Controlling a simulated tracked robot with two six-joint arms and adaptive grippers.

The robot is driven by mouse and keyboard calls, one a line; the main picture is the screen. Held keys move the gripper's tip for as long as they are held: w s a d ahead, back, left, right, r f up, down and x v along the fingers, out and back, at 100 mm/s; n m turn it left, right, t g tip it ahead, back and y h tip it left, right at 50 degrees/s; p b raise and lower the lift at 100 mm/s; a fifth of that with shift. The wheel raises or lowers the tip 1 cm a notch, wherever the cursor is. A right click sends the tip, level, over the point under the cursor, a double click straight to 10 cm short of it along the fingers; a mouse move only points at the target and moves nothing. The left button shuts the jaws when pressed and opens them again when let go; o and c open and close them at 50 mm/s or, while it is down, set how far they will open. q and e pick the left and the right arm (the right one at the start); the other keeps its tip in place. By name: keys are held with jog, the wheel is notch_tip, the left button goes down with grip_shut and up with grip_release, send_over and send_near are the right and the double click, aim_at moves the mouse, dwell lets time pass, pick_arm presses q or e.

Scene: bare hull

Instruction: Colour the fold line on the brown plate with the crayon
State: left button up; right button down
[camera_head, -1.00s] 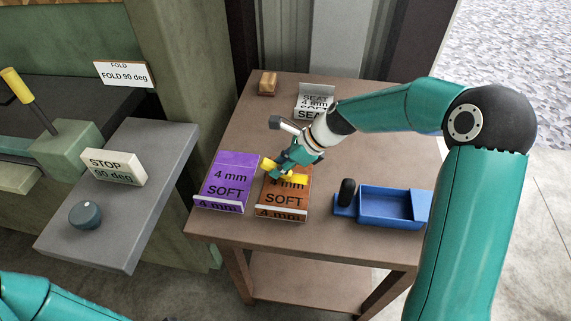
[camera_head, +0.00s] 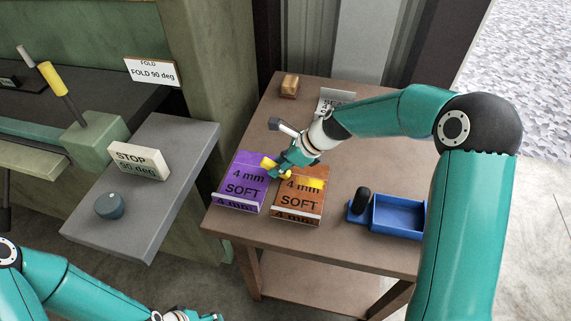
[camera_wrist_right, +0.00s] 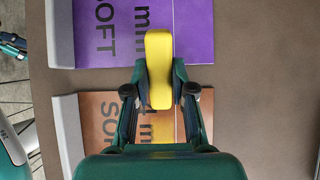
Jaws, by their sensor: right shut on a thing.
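The brown plate (camera_head: 296,207), marked 4 mm SOFT, lies on the brown table with a yellow streak (camera_head: 310,183) across its upper part. My right gripper (camera_head: 283,163) is shut on the yellow crayon (camera_head: 268,162). It is above the far left corner of the brown plate. In the right wrist view the crayon (camera_wrist_right: 158,58) sticks out from the fingers over the edge of the purple plate (camera_wrist_right: 110,30). Whether its tip touches anything I cannot tell. My left gripper (camera_head: 195,316) is cut off by the bottom edge, so its fingers are hidden.
A purple plate (camera_head: 236,185) lies just left of the brown one. A blue tray (camera_head: 398,214) with a black roller (camera_head: 361,200) is on the right. A small wooden block (camera_head: 290,85) stands at the back. A grey shelf (camera_head: 160,190) with a STOP block (camera_head: 138,160) is left of the table.

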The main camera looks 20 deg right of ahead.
jog(key=shift+w+a, duration=0.15)
jog(key=shift+a, duration=0.05)
notch_tip(320, 180, up, 7)
jog(key=p, duration=0.7)
jog(key=shift+f, duration=0.15)
dwell(0.8)
jog(key=shift+f+b, duration=2.2)
jog(key=shift+f, duration=0.7)
jog(key=shift+f+b, duration=0.3)
jog(key=shift+f, duration=0.2)
jog(key=shift+d, duration=0.1)
